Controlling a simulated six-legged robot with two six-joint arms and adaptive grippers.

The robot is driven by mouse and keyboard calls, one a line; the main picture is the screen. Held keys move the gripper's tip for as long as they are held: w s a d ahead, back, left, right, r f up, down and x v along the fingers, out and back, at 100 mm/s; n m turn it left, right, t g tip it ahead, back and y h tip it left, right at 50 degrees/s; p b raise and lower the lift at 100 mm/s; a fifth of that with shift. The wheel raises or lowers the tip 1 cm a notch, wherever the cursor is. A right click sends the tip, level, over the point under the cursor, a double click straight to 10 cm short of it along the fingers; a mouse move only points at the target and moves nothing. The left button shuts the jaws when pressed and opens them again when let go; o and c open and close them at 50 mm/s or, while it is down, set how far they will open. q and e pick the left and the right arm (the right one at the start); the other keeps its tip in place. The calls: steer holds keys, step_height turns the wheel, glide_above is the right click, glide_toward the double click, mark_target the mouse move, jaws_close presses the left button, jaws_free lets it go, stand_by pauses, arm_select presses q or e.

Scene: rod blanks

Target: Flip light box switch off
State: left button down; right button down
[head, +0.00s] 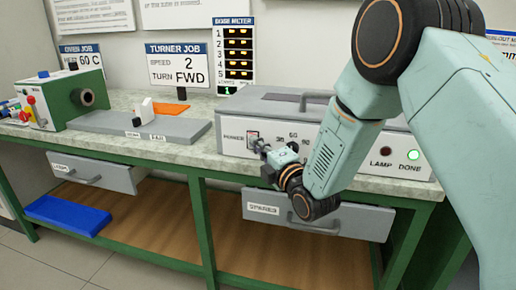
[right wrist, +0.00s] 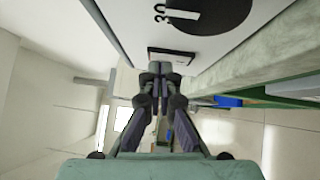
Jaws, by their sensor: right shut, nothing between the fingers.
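The light box (head: 300,107) is a grey unit with a white front panel on the bench at right. Its power switch (head: 253,139) sits at the panel's left end, beside the word POWER. My right gripper (head: 260,147) is shut and empty, its fingertips close to the switch's lower right. In the right wrist view the shut fingers (right wrist: 160,70) point at the switch plate (right wrist: 171,56); I cannot tell whether they touch. The switch's position is too small to tell. A round dial (right wrist: 208,12) shows beside it. My left gripper is not in view.
The DONE light (head: 413,155) glows green; the LAMP light (head: 385,153) looks dark red. Below the panel, the SPARES drawer (head: 350,220) stands out from the bench. A green machine (head: 60,98) and a grey plate (head: 180,130) sit to the left.

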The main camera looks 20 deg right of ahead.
arm_select(q)
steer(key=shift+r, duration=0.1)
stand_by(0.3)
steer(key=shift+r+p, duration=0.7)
steer(key=shift+p, duration=0.05)
arm_select(e)
steer(key=shift+w+d+r+m, duration=0.15)
steer(key=shift+w+r+m, duration=0.05)
steer(key=shift+w+m, duration=0.1)
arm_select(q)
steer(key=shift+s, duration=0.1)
arm_select(e)
steer(key=shift+s+g, duration=0.1)
steer(key=shift+g, duration=0.2)
